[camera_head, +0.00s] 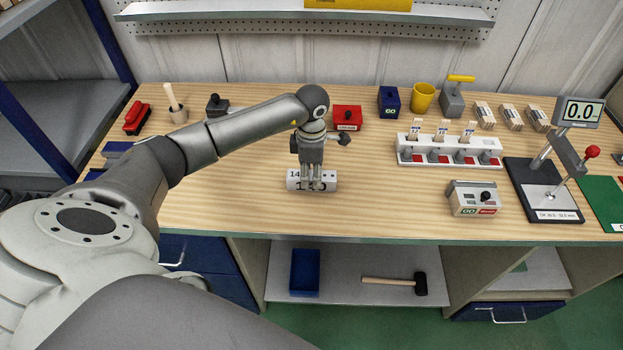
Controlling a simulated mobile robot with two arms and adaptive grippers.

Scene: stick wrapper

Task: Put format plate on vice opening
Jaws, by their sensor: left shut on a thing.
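A small white block or plate with dark numbers (297,181), which I take for the format plate, is near the front middle of the workbench. My left gripper (316,184) points straight down and is shut on it, with its fingers covering part of the numbers. I cannot tell whether the plate touches the bench or sits on something. No part is clearly marked as the vice. My right gripper is out of view.
A white rack (450,152) with red parts and upright cards lies right of the gripper. A red box (347,118), a blue box (389,102) and a yellow cup (423,97) stand behind. A gauge stand (542,190) is at far right. Bench between gripper and GO box is clear.

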